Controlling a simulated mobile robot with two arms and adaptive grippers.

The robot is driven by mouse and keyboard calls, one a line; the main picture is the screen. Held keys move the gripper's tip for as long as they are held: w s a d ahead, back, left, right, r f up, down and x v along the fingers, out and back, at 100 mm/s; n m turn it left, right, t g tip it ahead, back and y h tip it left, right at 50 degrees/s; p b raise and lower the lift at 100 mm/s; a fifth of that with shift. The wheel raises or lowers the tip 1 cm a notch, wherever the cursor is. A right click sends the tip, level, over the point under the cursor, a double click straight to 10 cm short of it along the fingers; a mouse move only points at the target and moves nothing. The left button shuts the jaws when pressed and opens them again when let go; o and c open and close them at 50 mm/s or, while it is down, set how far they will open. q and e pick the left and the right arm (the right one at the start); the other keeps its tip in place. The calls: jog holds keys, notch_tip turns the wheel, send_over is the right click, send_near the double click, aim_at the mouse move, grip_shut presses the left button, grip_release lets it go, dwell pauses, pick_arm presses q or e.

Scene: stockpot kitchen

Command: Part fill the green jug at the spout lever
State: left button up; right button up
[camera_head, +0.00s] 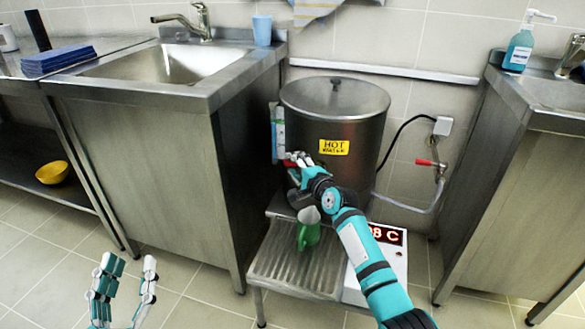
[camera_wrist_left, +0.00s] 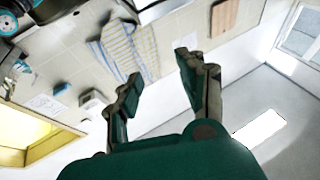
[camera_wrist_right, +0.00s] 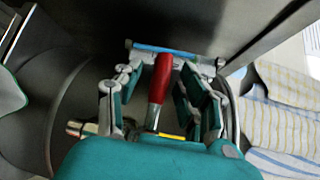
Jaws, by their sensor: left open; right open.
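The green jug (camera_head: 308,234) stands on the ridged metal stand below the large metal pot (camera_head: 362,135) with a yellow HOT label. Its top is partly hidden by my right arm and the spout. The red spout lever (camera_wrist_right: 161,78) shows in the right wrist view between the fingers of my right gripper (camera_wrist_right: 163,80), which is open around it, with a gap on both sides. In the head view my right gripper (camera_head: 293,163) is at the front left of the pot. My left gripper (camera_head: 128,262) is open and empty at the lower left, far from the jug.
A metal sink cabinet (camera_head: 150,170) stands close to the pot's left, another (camera_head: 510,190) at right. A display box (camera_head: 400,262) sits beside the ridged stand (camera_head: 285,268). A red-handled valve (camera_head: 430,163) is on the pipe behind. Floor at front left is free.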

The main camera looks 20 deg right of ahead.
pick_arm(q)
jog(key=shift+s+r+t+h, duration=0.1)
jog(key=shift+s+r+t, duration=0.2)
jog(key=shift+r, duration=0.2)
jog(key=shift+s+r+t+h, duration=0.1)
jog(key=shift+s+r+t, duration=0.15)
jog(key=shift+r+t, duration=0.25)
jog(key=shift+s+r+t+h, duration=0.1)
jog(key=shift+s+r+t, duration=0.2)
jog(key=shift+r, duration=0.25)
pick_arm(e)
jog(key=shift+x, duration=0.8)
grip_shut()
pick_arm(q)
jog(key=shift+b, duration=0.3)
